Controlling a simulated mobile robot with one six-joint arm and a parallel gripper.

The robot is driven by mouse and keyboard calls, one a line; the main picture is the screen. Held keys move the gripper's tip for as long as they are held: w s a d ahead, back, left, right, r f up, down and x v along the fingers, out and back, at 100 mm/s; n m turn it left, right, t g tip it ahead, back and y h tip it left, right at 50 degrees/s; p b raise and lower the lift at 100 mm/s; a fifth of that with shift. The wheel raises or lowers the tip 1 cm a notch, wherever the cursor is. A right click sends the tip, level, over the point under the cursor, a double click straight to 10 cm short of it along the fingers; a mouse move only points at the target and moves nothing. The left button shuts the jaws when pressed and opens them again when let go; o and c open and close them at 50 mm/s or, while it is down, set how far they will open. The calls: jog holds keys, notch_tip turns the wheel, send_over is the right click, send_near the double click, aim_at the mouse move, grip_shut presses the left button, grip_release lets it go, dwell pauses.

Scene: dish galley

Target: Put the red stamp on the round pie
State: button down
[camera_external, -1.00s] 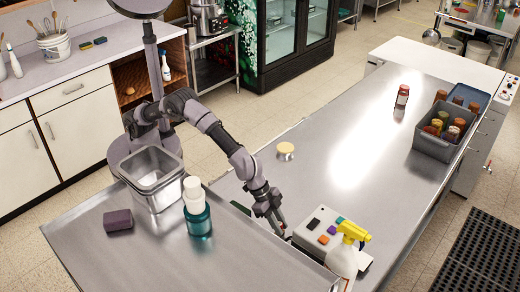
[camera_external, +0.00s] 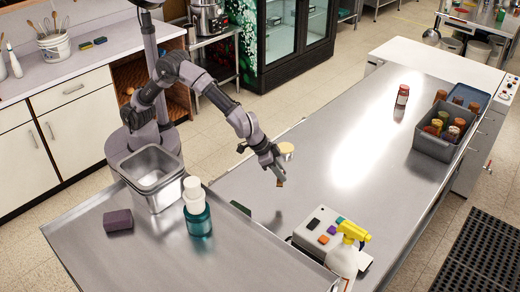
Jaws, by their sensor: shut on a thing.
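My gripper (camera_external: 277,177) is in the air over the metal counter, shut on a small reddish-brown thing (camera_external: 281,184), which looks like the red stamp. The fingers hide most of it. The round pie (camera_external: 287,148) is a pale yellow disc on the counter, just behind and to the right of my gripper in the picture. My gripper partly overlaps its lower left side. The held stamp appears apart from the pie. A grey box (camera_external: 304,237) on the counter carries black, orange and purple pads or stamps.
A yellow-topped spray bottle (camera_external: 343,259) stands beside the box. A teal bottle (camera_external: 198,222), a metal bin (camera_external: 152,178) and a dark sponge (camera_external: 118,220) are on the nearer table. A grey crate of jars (camera_external: 418,145) and a lone jar (camera_external: 402,96) stand farther right. The counter's middle is clear.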

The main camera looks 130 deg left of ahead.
jog(key=s+a+n+g+y, duration=0.15)
jog(key=s+a+n, duration=0.25)
jog(key=s, duration=0.5)
jog(key=s+a+n+g, duration=0.25)
jog(key=s+a, duration=0.25)
jog(key=s, duration=0.4)
jog(key=s+a+n+g+y, duration=0.1)
jog(key=s+a+n, duration=0.3)
jog(key=s, duration=0.6)
send_over(285, 147)
notch_tip(285, 147, down, 2)
jog(key=shift+f+n+h+p, duration=0.1)
jog(key=shift+n+h+p, duration=0.15)
jog(key=shift+p, duration=0.05)
notch_tip(285, 147, down, 3)
jog(key=shift+w+f+b, duration=0.15)
jog(key=shift+f+b, duration=0.05)
jog(key=shift+b, duration=0.55)
jog(key=shift+f, duration=0.15)
jog(key=c, duration=1.3)
grip_release()
jog(key=shift+o, duration=0.2)
